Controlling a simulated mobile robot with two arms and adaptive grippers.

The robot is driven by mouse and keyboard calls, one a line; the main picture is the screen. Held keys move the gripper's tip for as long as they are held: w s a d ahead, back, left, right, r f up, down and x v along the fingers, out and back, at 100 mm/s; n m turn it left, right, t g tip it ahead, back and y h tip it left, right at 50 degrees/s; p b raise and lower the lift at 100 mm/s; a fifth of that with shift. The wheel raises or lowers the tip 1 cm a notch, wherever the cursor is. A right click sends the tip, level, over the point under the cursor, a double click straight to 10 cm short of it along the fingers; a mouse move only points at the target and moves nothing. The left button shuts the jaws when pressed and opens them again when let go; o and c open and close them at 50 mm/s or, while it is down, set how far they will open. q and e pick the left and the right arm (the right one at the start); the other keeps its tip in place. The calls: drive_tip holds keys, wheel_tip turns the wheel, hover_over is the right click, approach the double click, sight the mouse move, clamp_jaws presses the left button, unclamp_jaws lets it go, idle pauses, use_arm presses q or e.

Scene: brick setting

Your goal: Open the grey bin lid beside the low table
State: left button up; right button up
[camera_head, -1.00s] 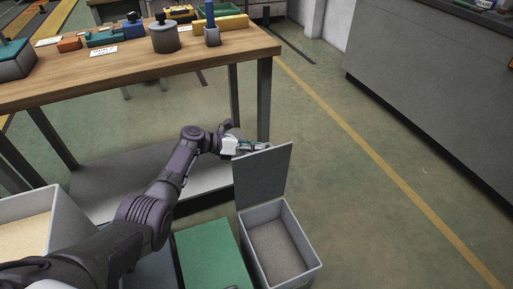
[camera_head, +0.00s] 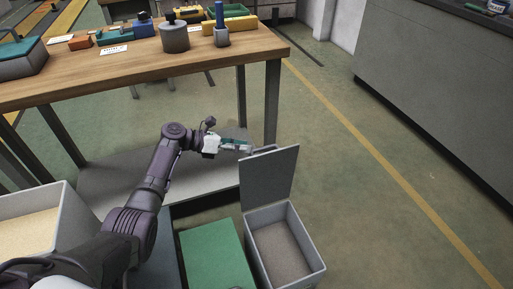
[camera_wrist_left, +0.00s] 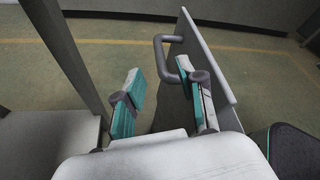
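The grey bin (camera_head: 308,250) stands on the floor at the lower middle of the head view. Its grey lid (camera_head: 268,178) stands upright at the bin's far edge, and the bin's inside shows. My left gripper (camera_head: 247,147) is just left of the lid's top edge, with empty space between its fingers. In the left wrist view the gripper (camera_wrist_left: 160,76) has its teal-padded fingers well apart. A grey handle (camera_wrist_left: 165,58) on the lid (camera_wrist_left: 212,62) lies by the right finger; whether they touch I cannot tell. My right gripper is not in view.
A wooden table (camera_head: 225,62) with several items stands behind, with a low grey shelf (camera_head: 110,190) beneath. A green-topped bin (camera_head: 213,255) adjoins the grey bin. An open bin (camera_head: 72,215) is at left. Floor at right is clear up to a grey counter (camera_head: 430,90).

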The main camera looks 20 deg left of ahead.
use_arm(q)
drive_tip(key=shift+v, duration=2.25)
